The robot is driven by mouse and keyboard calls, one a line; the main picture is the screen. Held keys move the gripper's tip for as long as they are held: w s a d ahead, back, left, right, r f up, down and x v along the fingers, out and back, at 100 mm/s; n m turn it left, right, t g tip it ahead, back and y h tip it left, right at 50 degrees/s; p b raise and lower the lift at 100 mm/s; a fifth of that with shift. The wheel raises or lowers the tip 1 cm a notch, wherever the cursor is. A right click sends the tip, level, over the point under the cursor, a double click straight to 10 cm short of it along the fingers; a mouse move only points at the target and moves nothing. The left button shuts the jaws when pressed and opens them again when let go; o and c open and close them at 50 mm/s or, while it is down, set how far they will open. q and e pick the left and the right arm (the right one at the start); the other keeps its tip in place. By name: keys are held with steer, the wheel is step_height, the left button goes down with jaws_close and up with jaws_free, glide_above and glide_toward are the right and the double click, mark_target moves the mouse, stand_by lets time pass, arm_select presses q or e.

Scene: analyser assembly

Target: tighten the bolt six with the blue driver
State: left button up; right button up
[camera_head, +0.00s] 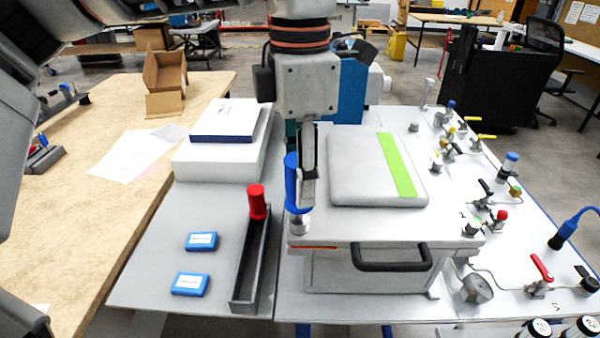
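My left gripper (308,190) is at the middle of the head view, pointing down at the near left corner of the analyser (310,259). It appears shut on the blue driver (291,178), whose blue handle stands upright beside the dark fingers. The fingers hide part of the driver. A short silvery cylinder (299,225) shows under the driver at the corner of the analyser. I cannot tell whether the driver tip is seated on a bolt, and no number for bolt six is readable. My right gripper is not in view.
A red driver (257,203) stands in the long dark tray (237,291). Two blue boxes (202,241) (190,284) lie to its left. A white box stack (208,162) stands behind. Valves and fittings (476,288) crowd the right panel. A black handle (392,262) juts from the analyser's front.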

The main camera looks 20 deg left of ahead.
arm_select(q)
jaws_close()
